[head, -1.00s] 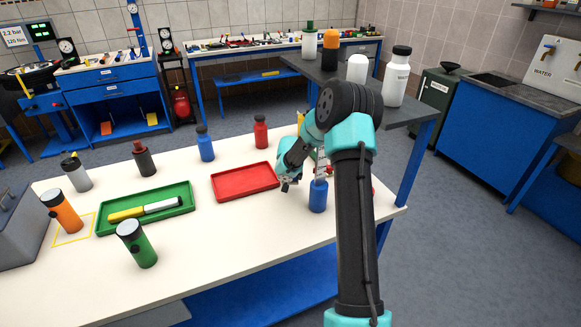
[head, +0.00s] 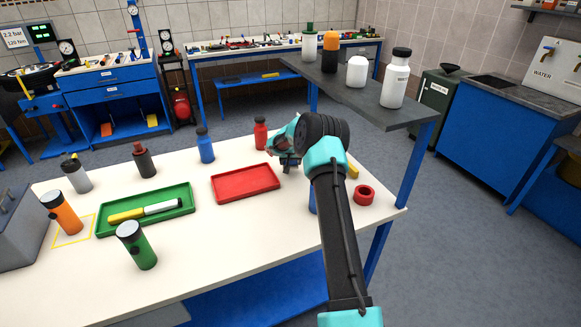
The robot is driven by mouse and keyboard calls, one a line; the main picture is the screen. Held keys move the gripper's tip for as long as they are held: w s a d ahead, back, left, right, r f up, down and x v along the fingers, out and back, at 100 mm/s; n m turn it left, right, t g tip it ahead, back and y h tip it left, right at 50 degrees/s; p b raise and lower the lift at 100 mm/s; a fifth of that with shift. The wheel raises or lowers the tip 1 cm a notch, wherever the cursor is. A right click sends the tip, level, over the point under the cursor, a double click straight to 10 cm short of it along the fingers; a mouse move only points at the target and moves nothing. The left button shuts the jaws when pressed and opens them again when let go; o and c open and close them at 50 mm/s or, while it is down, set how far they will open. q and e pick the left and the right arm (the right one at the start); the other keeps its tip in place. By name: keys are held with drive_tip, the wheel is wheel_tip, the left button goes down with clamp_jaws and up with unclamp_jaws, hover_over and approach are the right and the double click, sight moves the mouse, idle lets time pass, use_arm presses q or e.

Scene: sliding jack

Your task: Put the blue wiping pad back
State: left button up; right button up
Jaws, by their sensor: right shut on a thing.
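My right gripper (head: 287,164) is low over the white table, just beyond the far right corner of the red tray (head: 246,183) and to the right of the red bottle (head: 260,133). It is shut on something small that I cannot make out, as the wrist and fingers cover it. I cannot pick out a blue wiping pad; my right arm hides part of the table's right end. My left gripper is not in view.
A blue bottle (head: 312,199) is mostly behind my right arm, with a red ring (head: 364,195) to its right. Several bottles stand around the table. A dark raised shelf (head: 385,111) stands at right.

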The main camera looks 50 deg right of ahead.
sight(290, 165)
drive_tip(key=shift+w+d, duration=0.15)
drive_tip(key=shift+w+d, duration=0.1)
drive_tip(key=shift+d, duration=0.05)
drive_tip(key=shift+f, duration=1.8)
drive_tip(key=shift+f, duration=0.1)
drive_tip(key=o, duration=0.9)
